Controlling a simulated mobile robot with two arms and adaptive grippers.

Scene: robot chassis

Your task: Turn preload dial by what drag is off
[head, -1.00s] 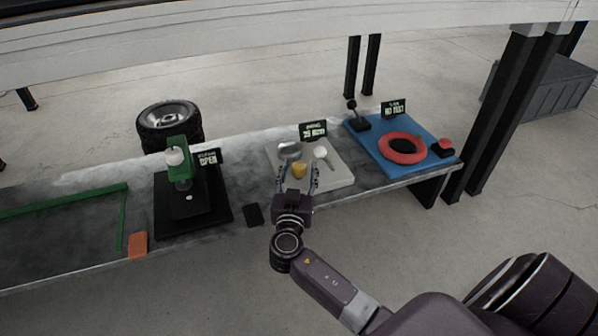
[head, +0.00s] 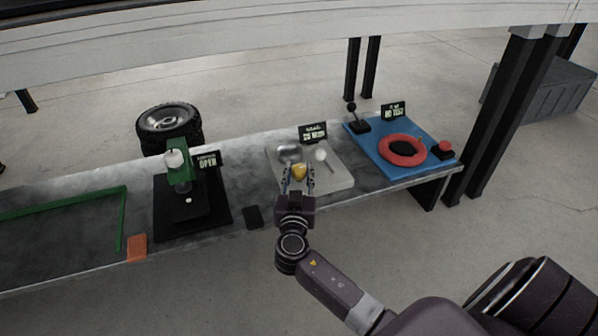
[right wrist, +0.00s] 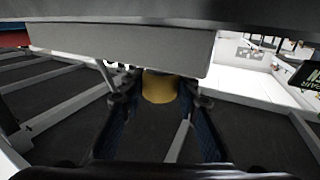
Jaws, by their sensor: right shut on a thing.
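The yellow preload dial (head: 299,171) sits on a light grey plate (head: 338,178) in the middle of the bench. My right gripper (head: 298,174) reaches in from the front, with a finger on each side of the dial, shut on it. The right wrist view shows the yellow dial (right wrist: 158,88) between the two dark fingers. A silver cylinder (head: 289,150) and a white round knob (head: 321,155) stand behind the dial. A small black display (head: 313,132) stands at the plate's back edge; its text is too small to read surely. My left gripper is out of view.
A black press with a green head (head: 178,160) stands left, beside a display reading OPEN (head: 208,159). A blue board (head: 430,164) with a red ring (head: 385,149), lever and red button lies right. A black block (head: 253,217) and orange block (head: 137,246) lie near the front edge.

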